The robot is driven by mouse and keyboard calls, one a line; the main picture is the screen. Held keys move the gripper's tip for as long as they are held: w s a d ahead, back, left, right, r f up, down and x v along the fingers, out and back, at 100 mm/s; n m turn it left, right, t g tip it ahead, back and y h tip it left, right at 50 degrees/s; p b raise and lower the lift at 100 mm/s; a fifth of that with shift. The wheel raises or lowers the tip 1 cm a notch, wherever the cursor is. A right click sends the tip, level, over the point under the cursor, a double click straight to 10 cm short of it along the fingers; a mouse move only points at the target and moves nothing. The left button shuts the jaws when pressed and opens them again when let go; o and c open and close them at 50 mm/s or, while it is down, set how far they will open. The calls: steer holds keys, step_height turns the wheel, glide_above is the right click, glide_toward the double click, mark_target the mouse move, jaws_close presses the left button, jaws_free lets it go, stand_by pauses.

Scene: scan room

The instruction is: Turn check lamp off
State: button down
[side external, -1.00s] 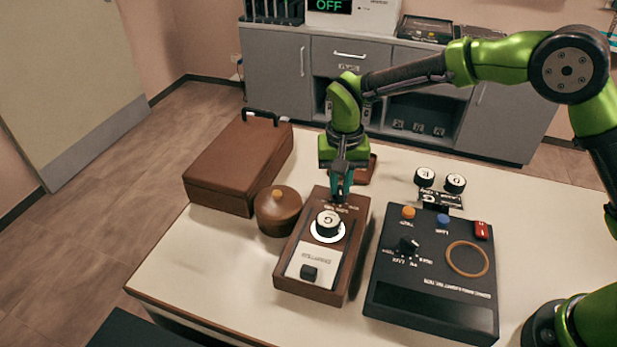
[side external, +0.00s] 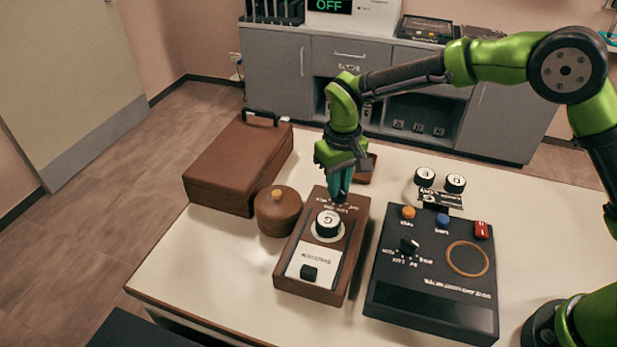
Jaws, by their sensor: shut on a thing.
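A brown wooden box (side external: 352,262) with a pale top panel stands on the table. It carries a round white disc marked G (side external: 328,223) and a small black block (side external: 309,272). Its small printed labels are too small to read surely. My gripper (side external: 338,197) points down at the far end of this box, just behind the disc. Its teal fingers are shut on a small control there, which the fingers hide. I cannot see how that control is set, nor pick out a lit lamp.
A black console (side external: 430,300) with buttons and a knob stands to the right. A round brown pot (side external: 279,212) and a brown case (side external: 236,165) are close on the left. The front-left table is clear.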

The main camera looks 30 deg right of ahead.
steer(key=shift+a+n, duration=0.1)
steer(key=shift+n, duration=1)
steer(key=c, duration=1.1)
jaws_free()
steer(key=shift+r, duration=0.1)
step_height(320, 180, up, 17)
steer(key=shift+f, duration=0.1)
